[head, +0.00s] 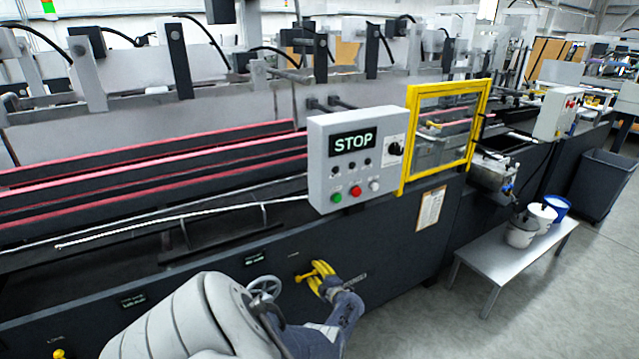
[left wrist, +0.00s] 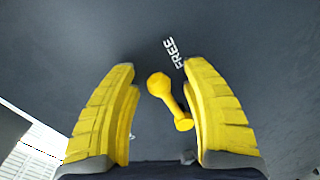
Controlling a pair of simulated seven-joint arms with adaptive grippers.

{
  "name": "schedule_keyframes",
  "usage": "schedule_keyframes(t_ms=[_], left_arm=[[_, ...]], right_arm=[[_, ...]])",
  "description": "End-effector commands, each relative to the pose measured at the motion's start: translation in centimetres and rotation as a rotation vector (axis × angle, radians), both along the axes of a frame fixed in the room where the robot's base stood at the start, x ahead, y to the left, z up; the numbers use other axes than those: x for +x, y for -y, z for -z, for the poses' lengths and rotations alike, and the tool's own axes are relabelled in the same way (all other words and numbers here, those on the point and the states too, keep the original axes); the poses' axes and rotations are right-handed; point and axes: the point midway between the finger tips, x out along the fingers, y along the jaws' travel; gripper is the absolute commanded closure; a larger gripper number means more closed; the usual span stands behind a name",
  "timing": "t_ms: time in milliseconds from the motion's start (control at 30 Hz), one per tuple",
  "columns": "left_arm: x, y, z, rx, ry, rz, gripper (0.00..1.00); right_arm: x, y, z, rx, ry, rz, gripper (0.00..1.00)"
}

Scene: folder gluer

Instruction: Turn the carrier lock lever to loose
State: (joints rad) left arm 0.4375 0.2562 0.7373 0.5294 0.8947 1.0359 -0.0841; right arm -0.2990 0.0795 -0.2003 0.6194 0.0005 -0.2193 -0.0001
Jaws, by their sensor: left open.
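A small yellow lever with a round hub (left wrist: 158,84) sits on the dark machine panel in the left wrist view. Its arm slants down and right to a knobbed end near the right finger. White lettering reading FREE (left wrist: 174,53) is printed above it. My left gripper (left wrist: 159,68) is open, with its yellow fingers on either side of the lever; I cannot tell whether the right finger touches it. In the head view my left gripper (head: 322,277) is at the machine's lower front panel, partly covering the lever. My right gripper is not in view.
A control box (head: 357,160) with a STOP display and a yellow-framed guard (head: 405,145) are above. Another yellow knob (head: 58,354) is at lower left. A bench (head: 510,260) with pots stands right; floor before it is clear.

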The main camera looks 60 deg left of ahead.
Motion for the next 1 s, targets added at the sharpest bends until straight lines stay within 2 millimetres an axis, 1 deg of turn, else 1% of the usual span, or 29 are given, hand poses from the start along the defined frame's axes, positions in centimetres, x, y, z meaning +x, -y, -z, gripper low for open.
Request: schedule_keyframes(t_ms=[167,367,700,900,1000], left_arm=[[0.1,1.0,0.0,-0.002,0.001,0.001,0.53],[-0.1,2.9,-0.3,-0.001,0.001,0.000,0.53],[-0.1,8.0,-1.1,-0.002,0.002,0.001,0.53],[-0.2,10.3,-1.5,0.000,0.000,0.001,0.53],[-0.2,11.0,-1.7,0.000,-0.001,0.000,0.53]], right_arm=[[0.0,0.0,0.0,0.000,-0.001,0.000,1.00],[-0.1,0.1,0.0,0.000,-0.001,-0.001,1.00],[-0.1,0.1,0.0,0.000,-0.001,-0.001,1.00],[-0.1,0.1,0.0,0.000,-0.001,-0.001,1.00],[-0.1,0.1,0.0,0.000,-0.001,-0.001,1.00]])
